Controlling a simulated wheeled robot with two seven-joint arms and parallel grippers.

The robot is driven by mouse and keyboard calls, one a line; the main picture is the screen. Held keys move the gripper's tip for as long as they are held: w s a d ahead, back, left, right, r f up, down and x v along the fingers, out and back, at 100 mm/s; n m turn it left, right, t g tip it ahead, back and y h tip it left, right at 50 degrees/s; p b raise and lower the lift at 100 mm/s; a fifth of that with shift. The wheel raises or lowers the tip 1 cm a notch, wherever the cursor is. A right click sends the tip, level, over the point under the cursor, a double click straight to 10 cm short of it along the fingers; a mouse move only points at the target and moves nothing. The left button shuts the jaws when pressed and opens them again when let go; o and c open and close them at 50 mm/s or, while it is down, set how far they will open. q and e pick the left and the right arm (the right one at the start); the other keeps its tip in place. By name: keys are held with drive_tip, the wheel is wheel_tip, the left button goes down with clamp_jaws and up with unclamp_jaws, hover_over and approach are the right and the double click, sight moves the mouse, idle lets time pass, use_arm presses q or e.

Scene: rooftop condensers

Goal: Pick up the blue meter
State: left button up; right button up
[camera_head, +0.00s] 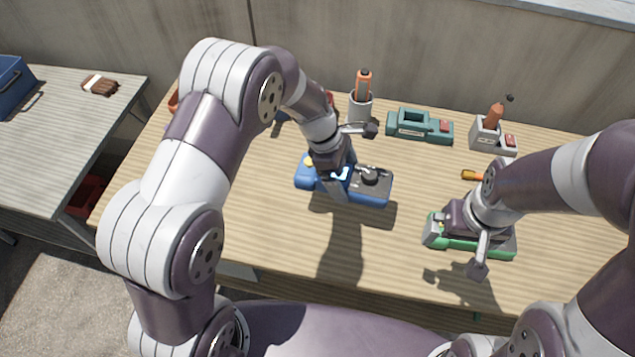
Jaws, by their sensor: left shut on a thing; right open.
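The blue meter (371,197) has a dark face with a round knob and a small yellow spot at its left end. It is over the middle of the wooden table (270,225). My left gripper (338,183) comes down over the meter's middle and is shut on it, hiding part of its face. I cannot tell whether the meter touches the table. My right gripper (478,255) is open above a green and grey device (438,236) at the right front. It hides much of that device.
At the back stand a cup (361,106) with an orange-handled tool, a teal device (420,127) and a grey holder (487,133) with an orange-brown tool. An orange-handled tool (470,175) lies right of centre. A side table (50,140) holds a brown item (99,85) and a blue box (12,82).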

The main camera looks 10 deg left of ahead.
sight(357, 175)
use_arm(q)
drive_tip(key=shift+w+d+r, duration=0.15)
drive_tip(key=shift+d+r, duration=0.6)
drive_tip(key=shift+d, duration=0.35)
drive_tip(key=shift+d+r+p, duration=0.2)
drive_tip(key=shift+r+p, duration=0.1)
drive_tip(key=shift+r, duration=0.05)
wheel_tip(357, 175, up, 3)
drive_tip(key=p, duration=0.3)
drive_tip(key=shift+f, duration=0.25)
